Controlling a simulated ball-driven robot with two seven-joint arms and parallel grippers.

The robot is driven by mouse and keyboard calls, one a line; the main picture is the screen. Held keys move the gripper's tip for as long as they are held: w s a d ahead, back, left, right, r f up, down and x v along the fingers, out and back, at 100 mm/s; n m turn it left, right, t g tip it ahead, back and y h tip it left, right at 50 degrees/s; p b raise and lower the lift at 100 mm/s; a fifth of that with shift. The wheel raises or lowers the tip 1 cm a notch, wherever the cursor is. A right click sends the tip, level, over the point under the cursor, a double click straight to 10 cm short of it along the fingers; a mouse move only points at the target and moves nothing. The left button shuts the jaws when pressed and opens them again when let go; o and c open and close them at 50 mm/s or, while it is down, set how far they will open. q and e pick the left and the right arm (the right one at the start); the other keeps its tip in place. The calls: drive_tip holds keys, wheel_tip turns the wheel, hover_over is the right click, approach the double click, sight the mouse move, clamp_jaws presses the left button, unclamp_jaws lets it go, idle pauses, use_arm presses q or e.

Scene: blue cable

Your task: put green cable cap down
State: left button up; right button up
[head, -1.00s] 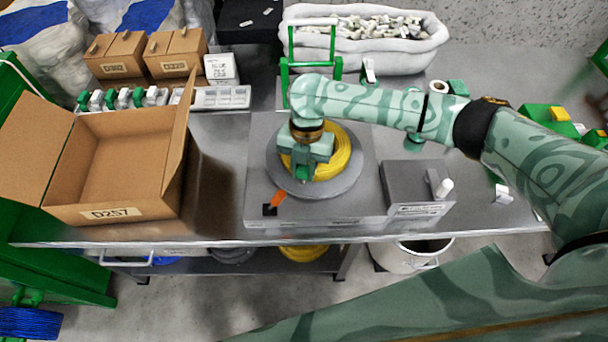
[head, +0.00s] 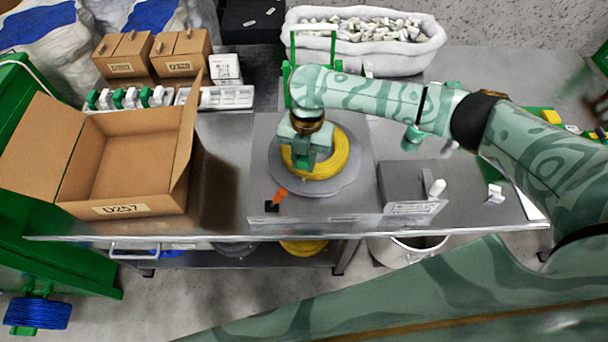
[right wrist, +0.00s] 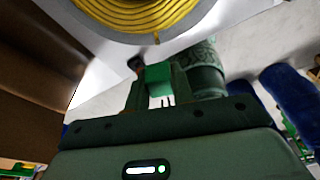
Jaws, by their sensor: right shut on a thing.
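My right gripper (head: 303,162) is over the left part of a yellow cable coil (head: 338,153) on a round grey plate (head: 345,182). In the right wrist view, its jaws (right wrist: 160,85) are shut on a small green block, which I take for the green cable cap (right wrist: 158,76). The yellow coil (right wrist: 140,14) lies beyond the jaws in the wrist view. Whether the cap touches anything below is unclear. My left gripper is in neither view.
The plate stands on a grey base (head: 258,185) with an orange lever (head: 280,195). An open cardboard box (head: 125,208) is at left. A white bin (head: 430,62) of small parts stands behind.

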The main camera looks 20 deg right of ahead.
idle(0.4)
drive_tip(key=m, duration=0.3)
drive_tip(key=shift+s+d+f+y, duration=0.1)
drive_tip(key=shift+d+y, duration=0.05)
drive_tip(key=shift+y, duration=0.15)
drive_tip(key=m, duration=0.2)
drive_tip(key=shift+s+r+m+t, duration=0.2)
drive_tip(key=shift+m+t, duration=0.1)
drive_tip(key=s+d+r+m+t+h, duration=0.1)
drive_tip(key=s+d+r+m, duration=0.1)
drive_tip(key=r+m, duration=0.8)
drive_tip(key=s+d+r+m+t, duration=0.2)
drive_tip(key=d+r+m, duration=0.3)
drive_tip(key=r+m, duration=0.6)
drive_tip(key=s+m, duration=0.1)
drive_tip(key=m, duration=0.1)
drive_tip(key=shift+s+d+r+m+t+h, duration=0.15)
drive_tip(key=shift+r+m+t+h, duration=0.15)
drive_tip(key=shift+m+h, duration=0.1)
